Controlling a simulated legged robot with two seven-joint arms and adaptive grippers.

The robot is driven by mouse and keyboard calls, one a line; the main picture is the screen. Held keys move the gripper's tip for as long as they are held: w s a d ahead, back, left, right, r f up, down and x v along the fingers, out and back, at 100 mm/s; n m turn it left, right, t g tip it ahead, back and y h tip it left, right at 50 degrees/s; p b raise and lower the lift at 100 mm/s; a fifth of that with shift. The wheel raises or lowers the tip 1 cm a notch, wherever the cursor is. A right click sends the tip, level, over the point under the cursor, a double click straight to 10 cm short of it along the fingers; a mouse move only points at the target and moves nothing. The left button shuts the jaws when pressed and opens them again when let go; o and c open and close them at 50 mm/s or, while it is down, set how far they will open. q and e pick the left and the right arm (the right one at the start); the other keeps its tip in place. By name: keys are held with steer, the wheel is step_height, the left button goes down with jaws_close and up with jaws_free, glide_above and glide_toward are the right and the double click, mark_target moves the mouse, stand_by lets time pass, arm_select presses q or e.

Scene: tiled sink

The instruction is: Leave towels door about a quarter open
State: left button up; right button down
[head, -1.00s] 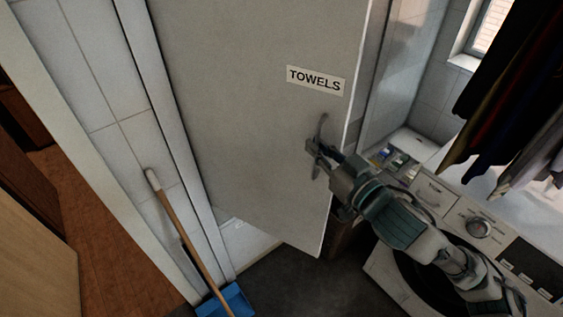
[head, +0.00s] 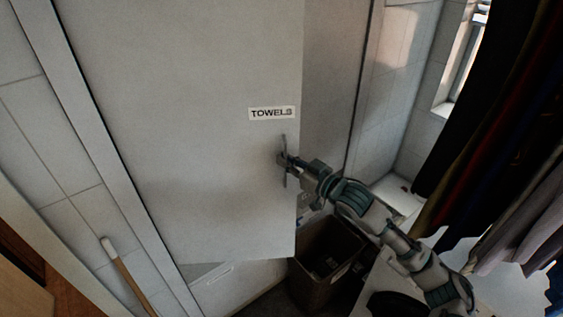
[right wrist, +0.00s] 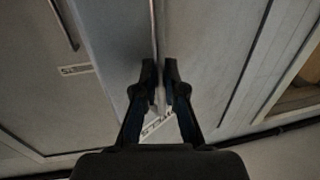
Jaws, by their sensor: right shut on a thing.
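The towels door (head: 200,130) is a tall grey panel with a "TOWELS" label (head: 272,113). Its hinge side is on the left in the head view. Its free right edge stands away from the frame, so the door is partly open; the exact angle is hard to judge. My right gripper (head: 287,162) is at the door's handle (head: 284,146), below the label near the free edge, and is shut on it. My left gripper is not in view.
A brown bin (head: 325,265) stands below, right of the door's lower corner. Dark clothes (head: 500,130) hang at the right, above the washing machine (head: 390,295). A broom handle (head: 125,275) leans against the tiles at lower left.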

steer(key=shift+w+f, duration=0.25)
steer(key=shift+w, duration=0.05)
steer(key=shift+a, duration=0.1)
steer(key=shift+s, duration=0.1)
steer(key=c, duration=1.5)
jaws_free()
steer(key=shift+c, duration=0.2)
steer(key=shift+a, duration=0.15)
steer(key=v, duration=1.1)
steer(key=shift+s+d, duration=0.15)
steer(key=shift+d, duration=0.25)
steer(key=shift+a, duration=0.2)
